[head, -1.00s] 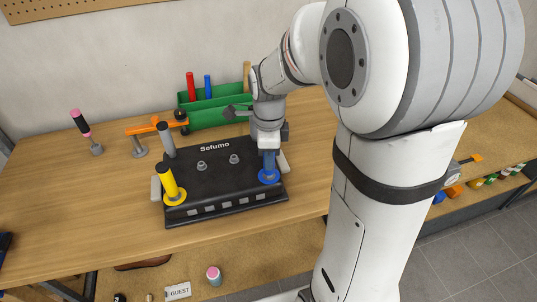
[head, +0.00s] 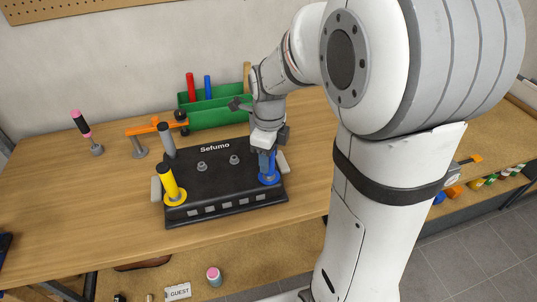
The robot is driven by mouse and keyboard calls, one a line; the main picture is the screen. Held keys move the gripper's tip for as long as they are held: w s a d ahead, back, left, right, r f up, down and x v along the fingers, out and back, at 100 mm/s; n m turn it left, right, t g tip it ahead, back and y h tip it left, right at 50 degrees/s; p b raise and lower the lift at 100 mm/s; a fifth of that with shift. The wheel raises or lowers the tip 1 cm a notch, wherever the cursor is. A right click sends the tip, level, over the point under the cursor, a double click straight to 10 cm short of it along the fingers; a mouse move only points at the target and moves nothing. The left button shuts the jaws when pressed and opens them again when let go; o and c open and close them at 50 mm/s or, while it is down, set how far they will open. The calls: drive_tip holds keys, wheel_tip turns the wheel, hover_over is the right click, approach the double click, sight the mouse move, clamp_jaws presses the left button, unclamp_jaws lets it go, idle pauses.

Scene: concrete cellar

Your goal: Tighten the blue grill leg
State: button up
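The black grill body (head: 215,190), marked "Sefumo", lies on the wooden bench. The blue grill leg (head: 271,172) stands upright at its front right corner, with a blue round flange at its foot. My gripper (head: 268,150) is right over the blue leg, around or against its upper part. The fingers are small and partly hidden here, so I cannot see whether they grip it. A yellow leg (head: 168,182) with a black top stands at the front left corner, slightly tilted. A grey leg (head: 166,140) stands at the back left corner.
A green bin (head: 213,108) with red and blue handles stands behind the grill. An orange clamp (head: 146,128) and a pink-and-black tool (head: 82,125) are at the left. The bench's front left is clear. A shelf below holds small items.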

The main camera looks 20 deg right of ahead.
drive_tip(key=shift+o, duration=0.2)
wheel_tip(320, 180, up, 8)
drive_tip(key=shift+f, duration=0.1)
idle(0.4)
drive_tip(key=shift+s+n, duration=0.4)
drive_tip(key=shift+n, duration=0.2)
drive_tip(key=s+f+n+t, duration=0.1)
drive_tip(key=s+n+t, duration=0.2)
drive_tip(key=s+n, duration=1)
drive_tip(key=shift+s+f+n, duration=0.2)
drive_tip(key=shift+f+n, duration=0.2)
drive_tip(key=shift+n, duration=5.2)
